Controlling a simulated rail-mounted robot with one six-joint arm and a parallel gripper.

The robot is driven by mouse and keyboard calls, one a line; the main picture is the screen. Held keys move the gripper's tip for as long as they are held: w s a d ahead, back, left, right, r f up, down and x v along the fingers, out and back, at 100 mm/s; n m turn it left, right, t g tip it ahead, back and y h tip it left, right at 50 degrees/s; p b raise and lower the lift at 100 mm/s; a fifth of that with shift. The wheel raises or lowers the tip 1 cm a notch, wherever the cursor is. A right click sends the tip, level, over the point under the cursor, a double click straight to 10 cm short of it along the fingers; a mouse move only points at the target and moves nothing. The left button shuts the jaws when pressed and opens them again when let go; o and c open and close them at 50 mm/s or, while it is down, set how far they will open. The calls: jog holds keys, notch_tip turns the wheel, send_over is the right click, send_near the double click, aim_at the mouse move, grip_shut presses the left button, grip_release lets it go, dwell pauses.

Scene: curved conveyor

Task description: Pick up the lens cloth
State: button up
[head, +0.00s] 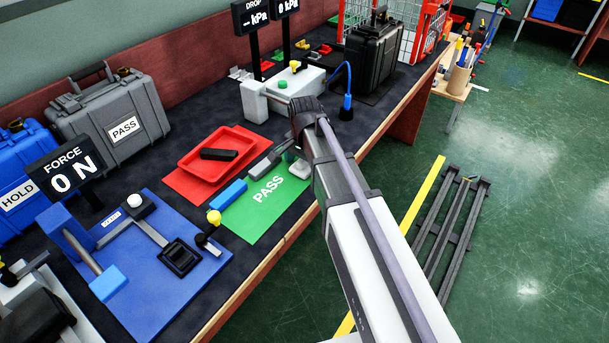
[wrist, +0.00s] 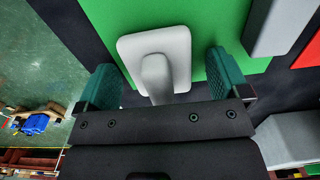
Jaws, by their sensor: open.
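A pale grey, rounded-square piece with a raised ridge in its middle, which I take to be the lens cloth (wrist: 178,48), lies flat at the edge of the green mat. It also shows in the head view (head: 300,170), partly hidden by my arm. My gripper (wrist: 160,68) is open above it, with a teal finger on either side. The ridge stands between the fingers, with a gap visible on both sides. In the head view my gripper (head: 289,157) is mostly hidden behind my arm.
The green PASS mat (head: 243,213) also bears grey and blue blocks (head: 229,194). A red tray (head: 190,158) with a black piece lies behind it. A blue force fixture (head: 150,315) stands at left, and a grey-white test unit (head: 290,85) behind the gripper. The bench's front edge is close.

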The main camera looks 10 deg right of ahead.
jog(key=c, duration=1)
